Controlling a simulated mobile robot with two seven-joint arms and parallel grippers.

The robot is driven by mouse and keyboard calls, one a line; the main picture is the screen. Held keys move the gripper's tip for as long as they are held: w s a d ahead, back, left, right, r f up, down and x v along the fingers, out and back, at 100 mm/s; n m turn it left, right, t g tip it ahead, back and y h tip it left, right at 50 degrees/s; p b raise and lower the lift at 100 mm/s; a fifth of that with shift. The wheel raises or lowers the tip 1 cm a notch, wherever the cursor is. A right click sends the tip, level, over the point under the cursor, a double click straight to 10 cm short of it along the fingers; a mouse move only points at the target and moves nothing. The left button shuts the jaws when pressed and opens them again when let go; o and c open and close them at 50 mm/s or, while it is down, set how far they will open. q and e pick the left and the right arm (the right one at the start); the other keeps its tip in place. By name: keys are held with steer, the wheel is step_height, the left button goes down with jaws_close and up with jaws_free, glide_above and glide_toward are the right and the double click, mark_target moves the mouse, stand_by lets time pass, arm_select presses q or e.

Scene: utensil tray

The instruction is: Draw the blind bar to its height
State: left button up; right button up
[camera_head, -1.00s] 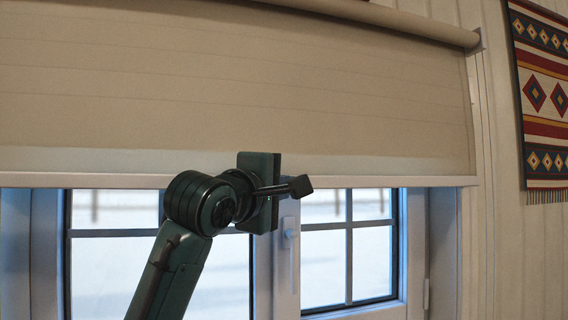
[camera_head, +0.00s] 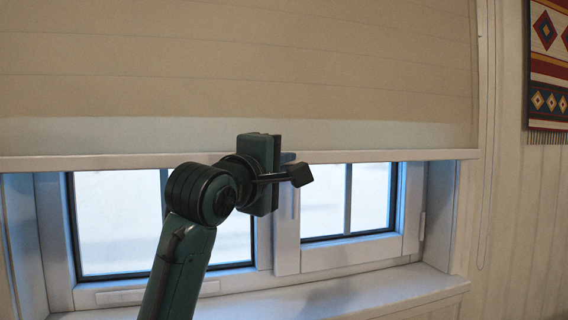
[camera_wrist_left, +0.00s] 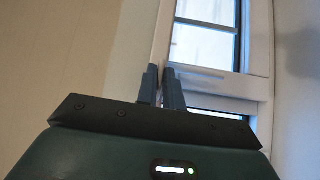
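The blind bar (camera_head: 120,161) is a pale, level strip along the lower edge of the beige blind (camera_head: 230,65). It hangs across the upper part of the window (camera_head: 345,205), with glass showing below it. My left gripper (camera_wrist_left: 161,75) has its two dark fingers on either side of the bar and looks shut on it in the left wrist view. In the head view the left gripper (camera_head: 263,172) is at the bar, near mid-width, and its body hides the fingertips. My right gripper is not in view.
A white window sill (camera_head: 370,292) runs below the window. A patterned wall hanging (camera_head: 548,75) is on the wall at the right. A thin cord loop (camera_head: 483,230) hangs beside the blind. The space between bar and sill is clear apart from my arm.

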arm_select(q)
steer(key=o, duration=0.4)
steer(key=v, duration=1.3)
steer(key=shift+a, duration=0.1)
